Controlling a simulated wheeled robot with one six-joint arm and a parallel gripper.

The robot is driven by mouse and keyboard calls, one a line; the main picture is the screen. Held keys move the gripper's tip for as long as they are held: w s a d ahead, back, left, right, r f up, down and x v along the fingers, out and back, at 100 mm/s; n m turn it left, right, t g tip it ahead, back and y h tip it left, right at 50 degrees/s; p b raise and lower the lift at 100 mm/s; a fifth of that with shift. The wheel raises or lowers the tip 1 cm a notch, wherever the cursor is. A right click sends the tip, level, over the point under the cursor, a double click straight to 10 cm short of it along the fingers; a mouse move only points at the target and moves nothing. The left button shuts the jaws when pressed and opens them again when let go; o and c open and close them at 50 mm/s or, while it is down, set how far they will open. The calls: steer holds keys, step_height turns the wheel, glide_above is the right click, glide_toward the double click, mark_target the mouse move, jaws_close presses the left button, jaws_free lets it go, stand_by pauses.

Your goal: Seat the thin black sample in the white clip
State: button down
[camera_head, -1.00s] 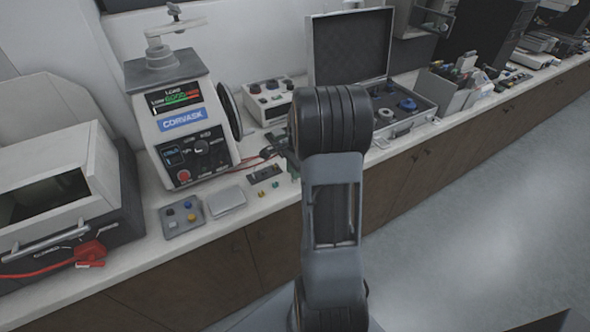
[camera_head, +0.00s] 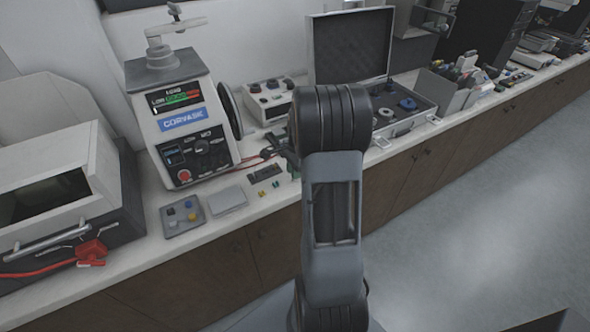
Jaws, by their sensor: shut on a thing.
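My gripper (camera_head: 279,148) shows only in part, as a dark shape left of my arm's thick black wrist, over the bench between the press and the open case. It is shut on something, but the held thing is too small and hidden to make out. I cannot pick out the thin black sample for certain. A small grey tray (camera_head: 172,229) on the bench at left holds several small coloured pieces, among them dark and blue ones. I cannot tell whether the white clip is among them.
The CORVASK press (camera_head: 190,135) stands left of my gripper. A control box (camera_head: 268,100) and an open case (camera_head: 400,128) stand behind. A pale flat plate (camera_head: 228,198), a dark green strip (camera_head: 264,172) and small bits lie near the bench's front edge. A white machine (camera_head: 60,185) fills the left.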

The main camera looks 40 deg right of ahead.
steer(key=shift+f, duration=0.6)
stand_by(0.8)
steer(key=c, duration=1)
jaws_free()
steer(key=shift+o, duration=0.6)
steer(key=shift+o, duration=0.8)
steer(key=shift+r, duration=0.15)
steer(key=shift+r+p, duration=2.6)
steer(key=shift+r, duration=0.8)
